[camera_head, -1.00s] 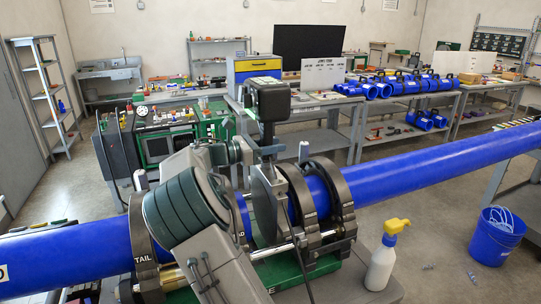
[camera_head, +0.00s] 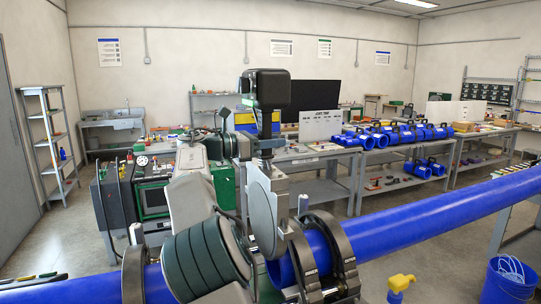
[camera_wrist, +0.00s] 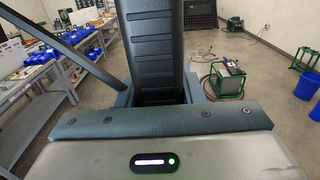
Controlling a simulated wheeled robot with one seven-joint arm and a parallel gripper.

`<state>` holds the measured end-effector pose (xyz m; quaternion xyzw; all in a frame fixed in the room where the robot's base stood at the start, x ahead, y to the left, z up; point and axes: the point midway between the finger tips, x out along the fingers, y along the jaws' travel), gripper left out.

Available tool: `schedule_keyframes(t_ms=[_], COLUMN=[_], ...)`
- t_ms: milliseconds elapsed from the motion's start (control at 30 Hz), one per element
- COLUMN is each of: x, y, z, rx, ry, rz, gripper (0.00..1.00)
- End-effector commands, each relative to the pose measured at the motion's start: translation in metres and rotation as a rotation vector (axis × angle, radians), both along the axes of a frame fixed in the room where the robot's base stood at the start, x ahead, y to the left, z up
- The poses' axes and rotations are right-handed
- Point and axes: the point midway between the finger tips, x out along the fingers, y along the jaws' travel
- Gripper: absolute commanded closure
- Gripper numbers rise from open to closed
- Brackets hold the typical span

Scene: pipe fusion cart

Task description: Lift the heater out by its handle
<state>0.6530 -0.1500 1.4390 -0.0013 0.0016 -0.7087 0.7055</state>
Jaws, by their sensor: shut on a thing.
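The heater has a black boxy head (camera_head: 268,89) on top and a grey round plate (camera_head: 262,213) below. My gripper (camera_head: 262,147) is shut on its handle, just under the head; the dark ribbed handle (camera_wrist: 152,50) also shows in the wrist view, rising between my jaws (camera_wrist: 152,98). The heater is upright, its plate mostly above the blue pipes. The right pipe (camera_head: 430,225) has its open end beside the plate's lower part. The left pipe (camera_head: 75,290) is partly hidden by my arm. I cannot tell whether the plate's lower edge clears the pipe ends.
Dark clamp rings (camera_head: 330,255) hold the right pipe close to the plate. Benches with blue fittings (camera_head: 395,135) are behind. The air above the heater is clear.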

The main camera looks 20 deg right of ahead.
Motion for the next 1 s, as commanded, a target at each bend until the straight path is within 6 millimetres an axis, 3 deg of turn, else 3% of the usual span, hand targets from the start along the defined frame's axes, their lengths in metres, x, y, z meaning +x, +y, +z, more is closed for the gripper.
schedule_keyframes(t_ms=[33,433,1000], x=[-0.003,-0.038,-0.122], y=[-0.002,-0.001,-0.001], z=[0.017,0.012,0.010], rx=[-0.013,-0.008,-0.005], ry=[-0.017,-0.015,-0.014], rz=[-0.002,0.000,0.001], gripper=[1.00,1.00,1.00])
